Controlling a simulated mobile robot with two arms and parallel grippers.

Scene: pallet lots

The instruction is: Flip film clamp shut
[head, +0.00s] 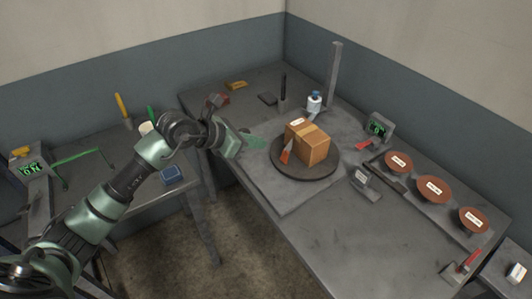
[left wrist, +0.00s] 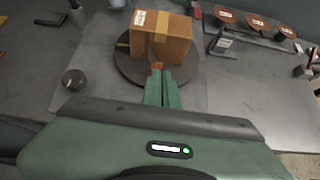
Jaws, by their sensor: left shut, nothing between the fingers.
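A cardboard box (head: 313,148) with tape and a label sits on a dark round turntable (head: 326,173); both also show in the left wrist view, the box (left wrist: 173,40) and the turntable (left wrist: 127,69). A small orange-red upright piece (head: 287,151) stands at the box's near left side; I cannot tell whether it is the film clamp. My left gripper (head: 264,143) is shut and empty, its tips pointing at the box from the left. In the left wrist view the green fingers (left wrist: 162,76) are together just before the orange-red piece, partly covering it; contact is unclear. My right gripper is out of view.
A lit display (head: 378,127) and a red lever (head: 364,145) are behind the turntable. Several brown discs (head: 398,162) line the right side, with another red-handled device (head: 463,265) nearer.

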